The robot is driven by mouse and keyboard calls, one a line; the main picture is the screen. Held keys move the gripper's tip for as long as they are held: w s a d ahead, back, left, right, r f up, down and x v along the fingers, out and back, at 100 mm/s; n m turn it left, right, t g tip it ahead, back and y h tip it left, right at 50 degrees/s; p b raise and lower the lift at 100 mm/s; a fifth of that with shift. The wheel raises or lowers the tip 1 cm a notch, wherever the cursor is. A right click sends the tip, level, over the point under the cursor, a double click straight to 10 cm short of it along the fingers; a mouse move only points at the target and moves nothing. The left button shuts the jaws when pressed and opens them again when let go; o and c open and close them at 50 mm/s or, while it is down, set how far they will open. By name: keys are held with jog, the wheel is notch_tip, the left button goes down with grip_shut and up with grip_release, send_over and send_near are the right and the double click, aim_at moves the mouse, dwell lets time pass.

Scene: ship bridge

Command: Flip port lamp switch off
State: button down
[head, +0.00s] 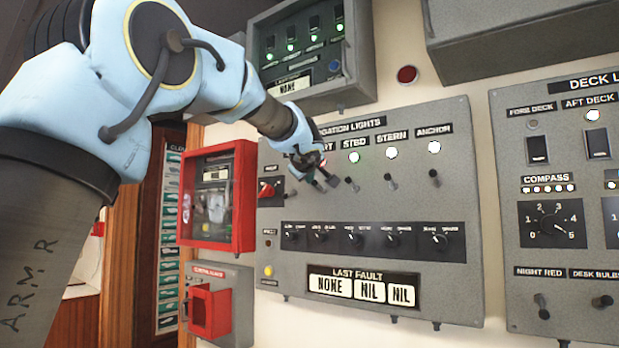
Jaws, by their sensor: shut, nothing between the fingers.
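The grey navigation lights panel (455,220) is on the wall at centre right. My gripper (326,185) is shut and empty, at the port column in the panel's upper left. It covers part of the "PORT" label and the port lamp. The port lamp switch is largely hidden behind the fingers, so I cannot tell its position or whether they touch it. To the right stand the starboard switch (352,185), the stern switch (391,182) and the anchor switch (434,178). The lamps above these three are lit.
A row of rotary knobs (354,238) runs below the switches. A red box (242,196) and a red-covered call point (210,312) are on the left. A grey box (350,85) juts out above, near my arm. A deck lights panel (560,190) is at right.

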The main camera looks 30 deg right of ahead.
jog(key=shift+s+f+b, duration=0.15)
jog(key=shift+s+b, duration=0.05)
jog(key=shift+b, duration=0.15)
jog(key=shift+f+b, duration=0.15)
jog(key=shift+b, duration=1.1)
